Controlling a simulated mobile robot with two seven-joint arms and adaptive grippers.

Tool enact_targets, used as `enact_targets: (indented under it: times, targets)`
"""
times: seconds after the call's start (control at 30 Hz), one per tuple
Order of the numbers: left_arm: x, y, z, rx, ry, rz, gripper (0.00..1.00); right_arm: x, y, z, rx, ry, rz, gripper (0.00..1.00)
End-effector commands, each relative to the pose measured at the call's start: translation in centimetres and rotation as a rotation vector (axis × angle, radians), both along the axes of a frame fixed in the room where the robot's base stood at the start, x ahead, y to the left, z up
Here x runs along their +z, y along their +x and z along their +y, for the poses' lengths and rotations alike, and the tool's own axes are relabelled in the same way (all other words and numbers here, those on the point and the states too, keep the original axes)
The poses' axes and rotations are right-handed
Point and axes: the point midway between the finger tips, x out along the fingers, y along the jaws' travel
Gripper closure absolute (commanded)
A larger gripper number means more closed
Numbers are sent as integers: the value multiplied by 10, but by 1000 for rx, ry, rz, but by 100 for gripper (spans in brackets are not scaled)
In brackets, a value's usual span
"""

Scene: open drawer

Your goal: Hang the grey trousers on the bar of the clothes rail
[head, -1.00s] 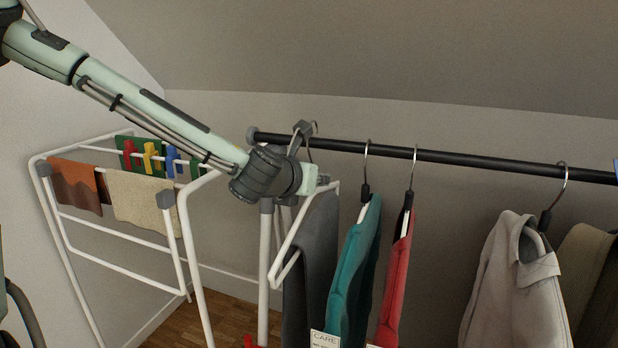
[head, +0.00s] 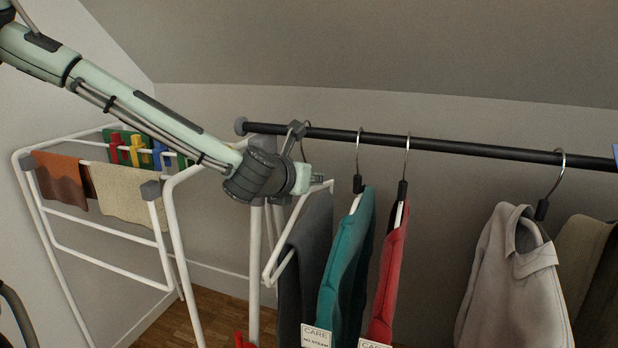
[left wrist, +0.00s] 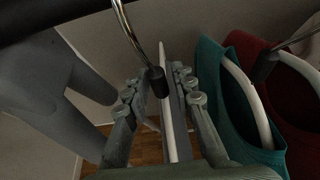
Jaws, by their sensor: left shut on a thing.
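The dark grey trousers (head: 308,265) hang from a hanger near the left end of the black bar (head: 450,150) of the clothes rail. My left gripper (head: 315,179) is shut on the hanger, just below the bar. In the left wrist view the fingers (left wrist: 158,98) lie either side of the hanger's white body (left wrist: 166,105), under its black collar (left wrist: 157,82). The hook (head: 308,128) shows a little above the bar's line in the head view. I cannot tell whether it rests on the bar. My right gripper is not in view.
A beige garment (head: 512,285) hangs further right, with a bare stretch of bar between. A white drying rack (head: 95,285) with cloths stands at the left. A sloped ceiling (head: 400,50) is overhead.

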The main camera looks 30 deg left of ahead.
Motion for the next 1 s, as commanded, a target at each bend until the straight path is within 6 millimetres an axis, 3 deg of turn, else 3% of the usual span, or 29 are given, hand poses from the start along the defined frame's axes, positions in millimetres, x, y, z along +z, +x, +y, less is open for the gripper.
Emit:
enact_targets:
  times: [0.33, 0.37, 0.53, 0.87, 1.0]
  targets:
    - [2, 1, 1, 0, 1, -5, 100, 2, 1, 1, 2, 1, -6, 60]
    - [2, 1, 1, 0, 1, -5, 73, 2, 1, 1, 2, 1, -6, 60]
    - [1, 1, 1, 0, 1, -3, 52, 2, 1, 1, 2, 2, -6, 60]
    - [-1, -2, 0, 0, -2, 3, 51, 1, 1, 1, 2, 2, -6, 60]
    - [6, -14, -3, 1, -2, 0, 51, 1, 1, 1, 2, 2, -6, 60]
